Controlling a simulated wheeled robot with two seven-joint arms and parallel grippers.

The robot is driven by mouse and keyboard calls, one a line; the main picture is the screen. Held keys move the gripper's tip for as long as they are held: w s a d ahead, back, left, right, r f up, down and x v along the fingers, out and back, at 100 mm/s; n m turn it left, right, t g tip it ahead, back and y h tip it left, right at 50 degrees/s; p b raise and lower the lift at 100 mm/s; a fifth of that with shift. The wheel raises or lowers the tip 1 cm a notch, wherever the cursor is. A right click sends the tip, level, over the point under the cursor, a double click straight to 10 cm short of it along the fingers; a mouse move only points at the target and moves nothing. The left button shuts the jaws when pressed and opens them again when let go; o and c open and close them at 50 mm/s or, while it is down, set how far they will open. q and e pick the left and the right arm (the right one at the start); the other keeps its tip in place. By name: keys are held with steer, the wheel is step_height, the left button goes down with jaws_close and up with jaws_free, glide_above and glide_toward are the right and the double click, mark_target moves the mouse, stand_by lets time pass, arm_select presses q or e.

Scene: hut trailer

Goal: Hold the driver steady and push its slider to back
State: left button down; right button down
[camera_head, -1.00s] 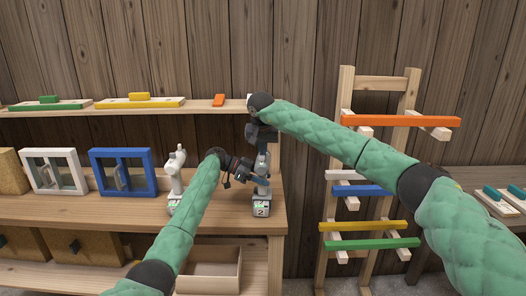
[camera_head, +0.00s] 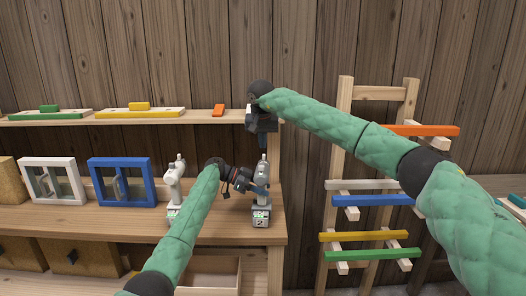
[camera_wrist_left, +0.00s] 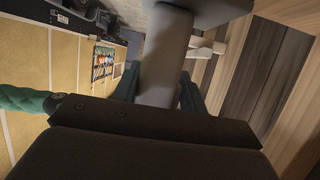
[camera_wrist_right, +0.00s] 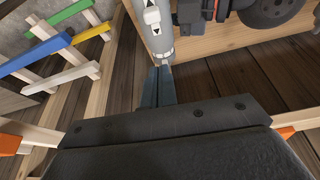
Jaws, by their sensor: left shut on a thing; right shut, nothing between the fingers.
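The grey-white driver (camera_head: 262,172) stands upright on the wooden bench, its battery base (camera_head: 261,215) at the bottom. My left gripper (camera_head: 255,188) is shut on the driver's handle from the left. The left wrist view shows the pale handle (camera_wrist_left: 165,62) between the fingers. My right gripper (camera_head: 263,143) points down just above the driver's top, shut and empty. In the right wrist view its closed fingertips (camera_wrist_right: 163,72) are close to the driver's end, where white arrow markings (camera_wrist_right: 152,18) show. I cannot tell whether they touch it, nor the slider's position.
A second white driver (camera_head: 174,185) stands to the left on the bench (camera_head: 120,222). Blue (camera_head: 122,180) and white (camera_head: 53,182) framed boxes are farther left. A shelf (camera_head: 200,116) runs behind my right gripper. A rack with coloured bars (camera_head: 375,200) stands at right.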

steer(key=shift+v, duration=1.4)
arm_select(q)
steer(key=c, duration=0.7)
jaws_free()
